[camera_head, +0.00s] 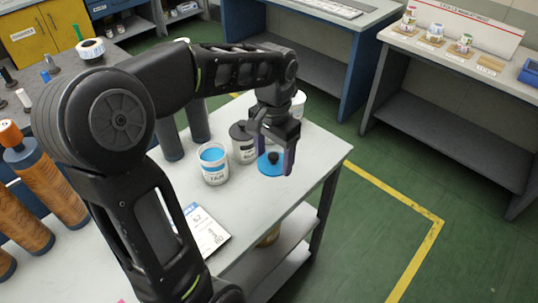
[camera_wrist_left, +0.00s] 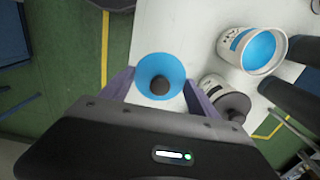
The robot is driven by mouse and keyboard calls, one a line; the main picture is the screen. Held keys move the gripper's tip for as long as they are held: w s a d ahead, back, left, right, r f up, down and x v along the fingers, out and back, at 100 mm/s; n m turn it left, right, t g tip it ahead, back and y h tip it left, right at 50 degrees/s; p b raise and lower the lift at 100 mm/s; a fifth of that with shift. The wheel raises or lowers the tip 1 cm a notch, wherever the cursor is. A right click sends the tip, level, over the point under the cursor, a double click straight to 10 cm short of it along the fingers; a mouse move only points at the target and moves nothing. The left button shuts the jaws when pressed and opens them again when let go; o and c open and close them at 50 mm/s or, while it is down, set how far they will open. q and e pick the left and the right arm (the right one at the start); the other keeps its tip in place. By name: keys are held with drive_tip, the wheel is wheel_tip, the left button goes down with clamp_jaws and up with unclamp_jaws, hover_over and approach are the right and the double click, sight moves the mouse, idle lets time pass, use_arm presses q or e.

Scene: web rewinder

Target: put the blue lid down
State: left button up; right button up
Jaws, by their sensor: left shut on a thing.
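The blue lid (camera_head: 270,168), a round disc with a dark knob, is at the right part of the grey-white table (camera_head: 265,212). My left gripper (camera_head: 276,163) points down and is shut on the lid, one finger on each side. The left wrist view shows the lid (camera_wrist_left: 152,66) between the two purple-grey fingers (camera_wrist_left: 159,90). I cannot tell whether the lid touches the table. An open white can with blue inside (camera_head: 214,168) stands to the left of the lid. My right gripper is not in view.
A can with a dark lid (camera_head: 243,143) stands close behind the gripper, and a white can (camera_head: 298,104) is further back. Dark cylinders (camera_head: 170,140) stand to the left. A printed card (camera_head: 206,232) lies near the front. The table's right edge (camera_head: 330,173) is close to the lid.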

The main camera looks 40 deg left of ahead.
use_arm(q)
drive_tip(key=w+d+f, duration=0.3)
drive_tip(key=w+d, duration=0.2)
drive_tip(key=d, duration=0.2)
drive_tip(key=w+d+f+n, duration=0.1)
drive_tip(key=w+d+f, duration=0.2)
drive_tip(key=w+d, duration=0.3)
drive_tip(key=shift+w+d+f, duration=0.3)
drive_tip(key=shift+d+f, duration=0.1)
drive_tip(key=shift+d, duration=0.1)
drive_tip(key=shift+w, duration=0.1)
